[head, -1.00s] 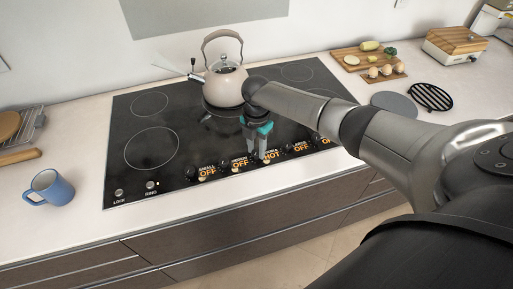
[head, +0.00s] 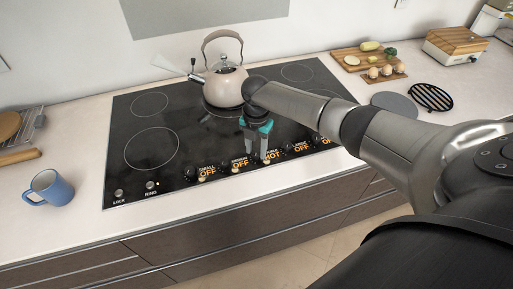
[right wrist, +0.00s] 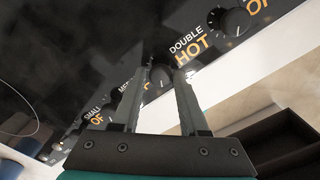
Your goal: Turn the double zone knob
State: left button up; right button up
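The double zone knob (right wrist: 160,76) is a small dark round knob on the cooktop's front strip. In the right wrist view the orange word HOT (right wrist: 192,49) shows beside it, under the label DOUBLE. My right gripper (right wrist: 162,80) points down at the strip, its two grey fingers apart on either side of the knob; whether they touch it is unclear. In the head view the right gripper (head: 258,155) stands over the strip and partly hides the knob. My left gripper is not in view.
Other knobs on the cooktop (head: 185,125) read OFF, including the small zone knob (head: 191,174). A beige kettle (head: 223,83) stands behind my gripper. A blue mug (head: 51,188) is at left. Food boards (head: 345,58) and a black trivet (head: 430,97) are at right.

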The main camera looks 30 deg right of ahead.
aim_at(256, 152)
jog(key=shift+o, duration=1.4)
notch_tip(256, 152, up, 15)
jog(key=p, duration=0.1)
jog(key=shift+r, duration=0.15)
